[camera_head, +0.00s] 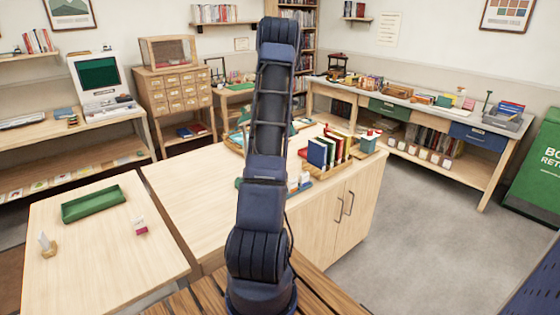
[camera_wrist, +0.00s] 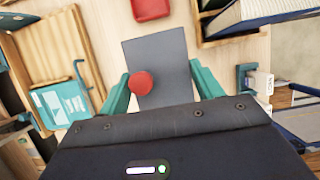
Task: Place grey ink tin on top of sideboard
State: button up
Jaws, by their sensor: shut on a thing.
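In the wrist view, my gripper (camera_wrist: 162,90) has teal fingers shut on the grey ink tin (camera_wrist: 165,62), a flat-sided grey block with a round red cap. The tin hangs over a pale wooden top. In the head view, the sideboard (camera_head: 318,220) is the pale wooden cabinet with two door handles in the middle. My arm stands in front of it and hides part of its top; the tin cannot be made out there. I cannot tell whether the tin touches the surface below.
On the sideboard stand a wooden rack of books (camera_head: 325,155) and a red-topped item (camera_head: 370,138). In the wrist view, a wooden tray (camera_wrist: 62,50) lies left and a red object (camera_wrist: 150,8) lies ahead. A table (camera_head: 100,245) with a green tray (camera_head: 93,203) stands left.

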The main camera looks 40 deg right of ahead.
notch_tip(320, 180, down, 18)
jog(key=shift+r, duration=0.15)
dwell(0.5)
jog(key=o, duration=1.3)
jog(key=v, duration=1.2)
jog(key=shift+a, duration=0.1)
